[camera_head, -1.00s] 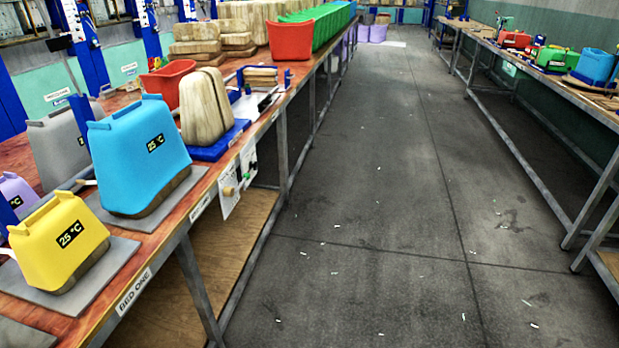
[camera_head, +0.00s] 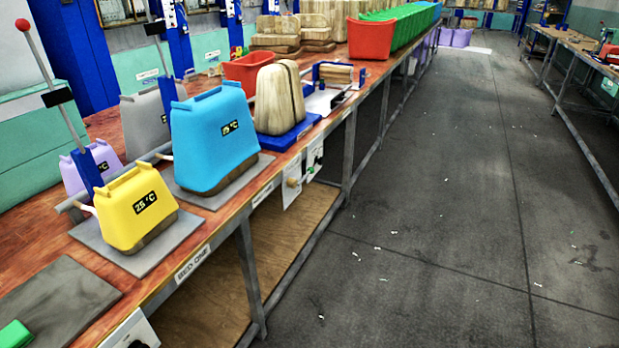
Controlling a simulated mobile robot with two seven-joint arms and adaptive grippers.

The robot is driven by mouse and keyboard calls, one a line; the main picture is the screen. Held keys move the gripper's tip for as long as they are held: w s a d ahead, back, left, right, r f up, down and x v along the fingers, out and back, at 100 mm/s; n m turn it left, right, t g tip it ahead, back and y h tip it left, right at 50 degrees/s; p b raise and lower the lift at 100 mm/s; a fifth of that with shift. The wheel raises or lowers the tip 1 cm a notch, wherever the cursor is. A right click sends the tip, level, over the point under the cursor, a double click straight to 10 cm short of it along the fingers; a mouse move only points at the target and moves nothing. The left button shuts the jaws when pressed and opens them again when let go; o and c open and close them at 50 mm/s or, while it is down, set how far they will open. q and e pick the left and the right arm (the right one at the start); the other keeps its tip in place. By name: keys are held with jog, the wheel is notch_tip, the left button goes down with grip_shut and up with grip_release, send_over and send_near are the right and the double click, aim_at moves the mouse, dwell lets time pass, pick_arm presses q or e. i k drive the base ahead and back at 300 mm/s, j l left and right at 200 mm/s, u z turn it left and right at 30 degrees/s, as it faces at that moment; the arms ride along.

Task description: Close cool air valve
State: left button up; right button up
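Neither of my grippers shows in the head view. No part is clearly marked as the cool air valve. Another white panel (camera_head: 136,328) with a dark round part is at the bottom, cut off by the picture edge. Any label or valve setting on them is too small to read.
A yellow cover (camera_head: 138,208) and a blue cover (camera_head: 215,142), both marked 25 °C, stand on the red-brown bench (camera_head: 192,228). A red-ball lever (camera_head: 23,26) rises at left.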

aim_at(311, 170)
jog(key=i+l, duration=0.4)
jog(key=i, duration=0.15)
jog(key=i+l, duration=0.45)
jog(key=i+z, duration=0.05)
